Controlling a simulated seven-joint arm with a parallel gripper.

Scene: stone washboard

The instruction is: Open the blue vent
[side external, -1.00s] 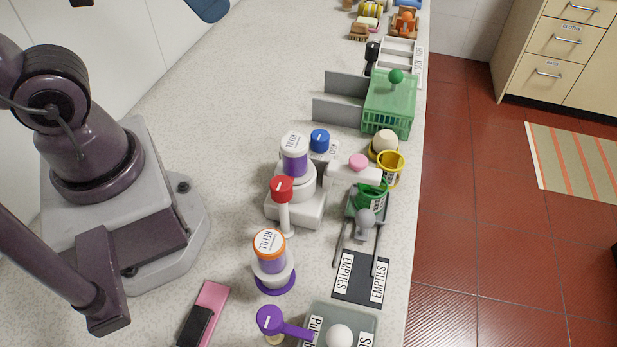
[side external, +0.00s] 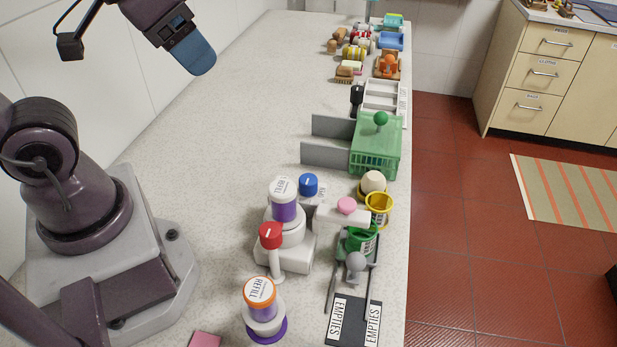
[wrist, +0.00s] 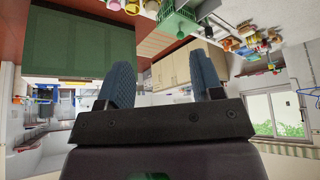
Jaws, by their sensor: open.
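The blue knob (side external: 308,184), which I take to be the blue vent, sits in the side external view behind a white jar with a purple band (side external: 284,200). It has a white pointer line on top and a white label beside it, partly hidden. My gripper (side external: 198,62) is high at the top left of that view, well apart from the knob. In the wrist view my gripper (wrist: 163,80) shows two blue fingers spread wide with nothing between them. I cannot pick out the blue knob in the wrist view.
A red-capped lever (side external: 270,236) and an orange-lidded jar (side external: 260,292) stand nearer the camera. A pink button (side external: 346,205), yellow cup (side external: 379,208) and green basket (side external: 375,150) crowd the right edge. The counter's left middle (side external: 240,120) is clear.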

